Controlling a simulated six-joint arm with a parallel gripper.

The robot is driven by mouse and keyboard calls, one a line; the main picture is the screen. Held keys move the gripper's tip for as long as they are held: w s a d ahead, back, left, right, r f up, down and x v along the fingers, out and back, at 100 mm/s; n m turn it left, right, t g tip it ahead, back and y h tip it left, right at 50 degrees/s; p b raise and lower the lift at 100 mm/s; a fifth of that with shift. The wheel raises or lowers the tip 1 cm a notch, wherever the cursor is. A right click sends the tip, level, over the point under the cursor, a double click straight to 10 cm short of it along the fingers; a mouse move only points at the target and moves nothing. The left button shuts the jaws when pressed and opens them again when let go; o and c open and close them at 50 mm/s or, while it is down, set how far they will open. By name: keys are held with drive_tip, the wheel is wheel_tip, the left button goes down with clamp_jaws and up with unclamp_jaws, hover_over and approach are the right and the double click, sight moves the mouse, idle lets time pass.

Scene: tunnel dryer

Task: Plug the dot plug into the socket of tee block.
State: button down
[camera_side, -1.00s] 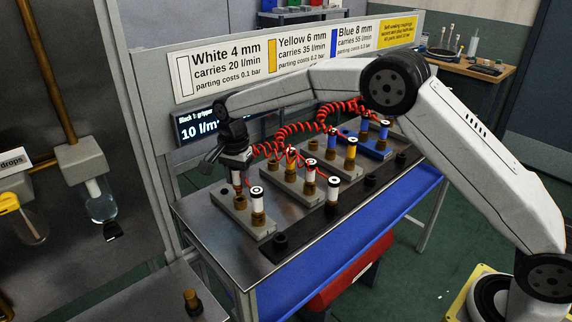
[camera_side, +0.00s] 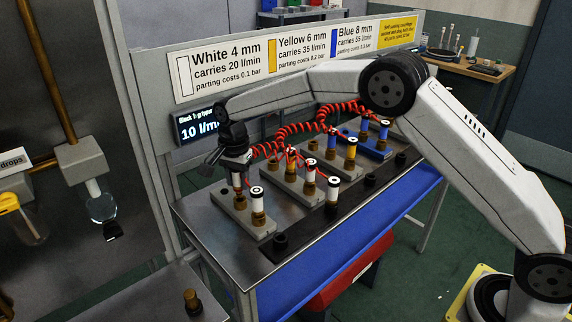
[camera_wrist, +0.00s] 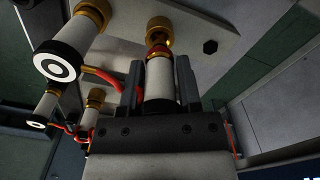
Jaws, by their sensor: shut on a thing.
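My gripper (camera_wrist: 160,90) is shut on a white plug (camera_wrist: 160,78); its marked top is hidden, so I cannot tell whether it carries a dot. The plug's reddish tip points at a brass socket (camera_wrist: 166,28) and is at or very near its mouth; I cannot tell how far in it is. In the side view the gripper (camera_side: 237,166) holds the white plug (camera_side: 237,180) upright over the rear end of the front left grey block (camera_side: 228,212). Which block is the tee block is not readable. Another white plug (camera_side: 257,200) with a ringed top stands in this block's front socket.
More grey blocks with white and yellow plugs, and a blue block (camera_side: 364,146), stand to the right. Red coiled hoses (camera_side: 300,135) run close beside my gripper. The sign panel (camera_side: 290,60) stands behind.

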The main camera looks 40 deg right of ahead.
drive_tip(key=shift+f, duration=1.3)
drive_tip(key=shift+c, duration=1)
unclamp_jaws()
drive_tip(key=shift+r, duration=3.9)
drive_tip(key=shift+s+d, duration=0.1)
drive_tip(key=shift+s+d+n, duration=0.3)
drive_tip(key=shift+s+d, duration=0.05)
drive_tip(key=s+d+f+n+t, duration=0.1)
drive_tip(key=s+d+f+n, duration=0.1)
drive_tip(key=s, duration=0.7)
drive_tip(key=s+d+f+n, duration=0.1)
drive_tip(key=s+d+n, duration=0.4)
drive_tip(key=s, duration=0.5)
drive_tip(key=s+d+f+n+t, duration=0.1)
drive_tip(key=s+d+n, duration=0.3)
drive_tip(key=s, duration=0.5)
drive_tip(key=shift+s+f+n+t, duration=0.15)
drive_tip(key=shift+f+n+t, duration=0.25)
drive_tip(key=shift+f, duration=0.45)
